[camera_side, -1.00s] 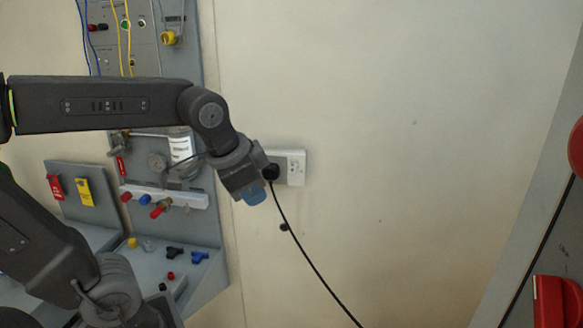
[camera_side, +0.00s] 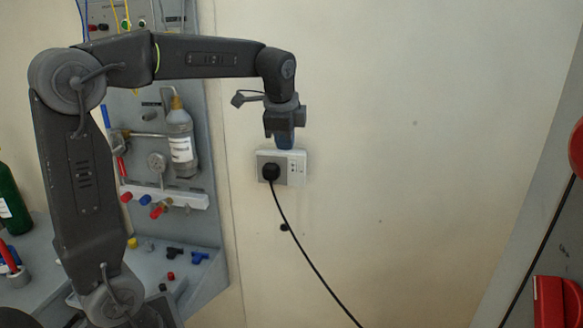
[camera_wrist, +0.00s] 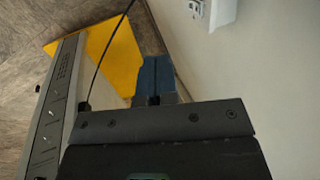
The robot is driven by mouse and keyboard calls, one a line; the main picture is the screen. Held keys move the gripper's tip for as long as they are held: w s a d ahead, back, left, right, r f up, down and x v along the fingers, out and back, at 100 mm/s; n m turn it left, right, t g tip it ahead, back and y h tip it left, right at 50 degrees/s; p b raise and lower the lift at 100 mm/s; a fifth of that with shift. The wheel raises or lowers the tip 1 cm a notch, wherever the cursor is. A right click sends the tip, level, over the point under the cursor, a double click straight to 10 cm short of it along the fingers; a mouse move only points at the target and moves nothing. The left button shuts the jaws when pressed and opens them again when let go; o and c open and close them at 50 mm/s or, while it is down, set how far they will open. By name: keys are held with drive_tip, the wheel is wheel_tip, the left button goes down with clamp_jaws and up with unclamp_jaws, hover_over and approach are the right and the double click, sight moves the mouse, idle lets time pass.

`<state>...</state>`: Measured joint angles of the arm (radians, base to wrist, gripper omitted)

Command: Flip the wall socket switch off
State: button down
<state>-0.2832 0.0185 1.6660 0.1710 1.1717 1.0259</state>
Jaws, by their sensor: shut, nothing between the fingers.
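The wall socket (camera_side: 281,168) is a white and grey plate on the cream wall in the side view. A black plug (camera_side: 270,172) sits in its left half, with a black cable hanging from it. The small switches (camera_side: 297,166) are on its right half; their position is too small to tell. My gripper (camera_side: 285,144) points down, with its blue fingertips shut and empty just above the socket's top edge. I cannot tell whether they touch it. In the wrist view the blue fingertips (camera_wrist: 155,76) are together, and part of the socket (camera_wrist: 212,12) shows at the top right.
A grey panel (camera_side: 205,110) with a bottle (camera_side: 180,145), valves and coloured knobs stands left of the socket. A red object (camera_side: 557,302) is at the lower right. The wall right of the socket is clear.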

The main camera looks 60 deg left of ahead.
sight(292, 166)
drive_tip(key=w+a+f, duration=0.1)
drive_tip(key=f, duration=0.2)
drive_tip(key=w+a+f, duration=0.2)
drive_tip(key=f, duration=0.1)
drive_tip(key=w+a+f, duration=0.1)
drive_tip(key=f, duration=0.3)
drive_tip(key=shift+w+a, duration=0.5)
drive_tip(key=shift+w, duration=0.05)
drive_tip(key=shift+w+a+f, duration=0.15)
drive_tip(key=shift+w+a, duration=0.05)
drive_tip(key=shift+a, duration=0.05)
